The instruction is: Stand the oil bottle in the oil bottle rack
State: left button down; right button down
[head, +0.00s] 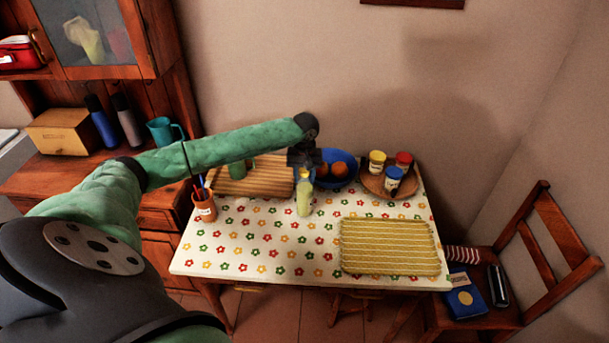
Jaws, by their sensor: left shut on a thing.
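My left gripper (304,158) is shut on the oil bottle (304,198), a pale yellow-green bottle with a yellow top. The bottle hangs roughly upright below the gripper, over the middle of the flowered table. I cannot tell whether its base touches the cloth. No oil bottle rack can be made out for certain. A slatted wooden board (265,184) lies left of the bottle, partly hidden by my left arm. My right gripper is not in view.
A yellow mat (388,247) lies front right. An orange pencil cup (204,208) stands left. The cloth's front middle is clear.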

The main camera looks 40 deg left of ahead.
pick_arm(q)
jog(key=c, duration=0.9)
grip_release()
jog(key=shift+f, duration=0.1)
jog(key=shift+o, duration=0.2)
